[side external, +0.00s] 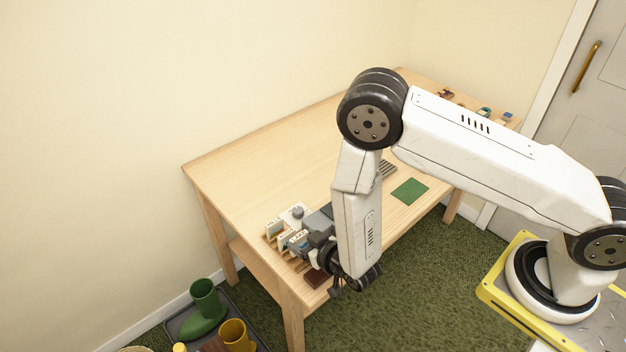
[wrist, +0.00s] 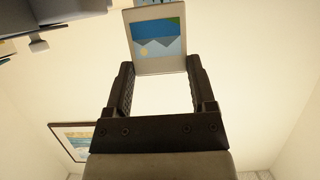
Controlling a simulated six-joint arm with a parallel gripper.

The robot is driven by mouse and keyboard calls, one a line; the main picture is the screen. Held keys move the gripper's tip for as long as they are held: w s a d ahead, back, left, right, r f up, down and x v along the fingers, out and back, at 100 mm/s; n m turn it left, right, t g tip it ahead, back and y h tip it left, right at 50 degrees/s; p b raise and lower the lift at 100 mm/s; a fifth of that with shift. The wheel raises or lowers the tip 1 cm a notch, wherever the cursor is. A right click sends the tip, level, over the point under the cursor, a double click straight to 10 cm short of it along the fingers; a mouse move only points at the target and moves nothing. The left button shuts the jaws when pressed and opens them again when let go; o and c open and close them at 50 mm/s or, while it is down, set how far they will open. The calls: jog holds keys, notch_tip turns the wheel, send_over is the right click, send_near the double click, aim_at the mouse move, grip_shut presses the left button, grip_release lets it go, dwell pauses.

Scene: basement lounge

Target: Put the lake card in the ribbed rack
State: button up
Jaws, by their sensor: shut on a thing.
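My gripper (wrist: 160,88) is shut on a pale-bordered picture card (wrist: 157,45), its fingers at the card's two sides. In the side view my gripper (side external: 308,243) is low over the table's near left end, partly hidden by my wrist. Several labelled cards (side external: 275,228) stand upright there in a wooden slotted rack (side external: 268,239). A grey ribbed piece (side external: 388,169) lies partly behind my arm; I cannot tell which is the ribbed rack.
A white box with a grey knob (side external: 292,213) stands behind the cards. A green mat (side external: 410,191) lies to the right, and small items (side external: 484,112) sit at the table's far end. The table's back middle is clear. Boots (side external: 205,305) stand on a floor tray.

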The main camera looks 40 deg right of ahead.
jog(key=shift+f, duration=1.75)
jog(key=o, duration=1.1)
jog(key=shift+f, duration=0.15)
jog(key=shift+r, duration=0.2)
jog(key=shift+v, duration=6)
jog(key=shift+w, duration=0.15)
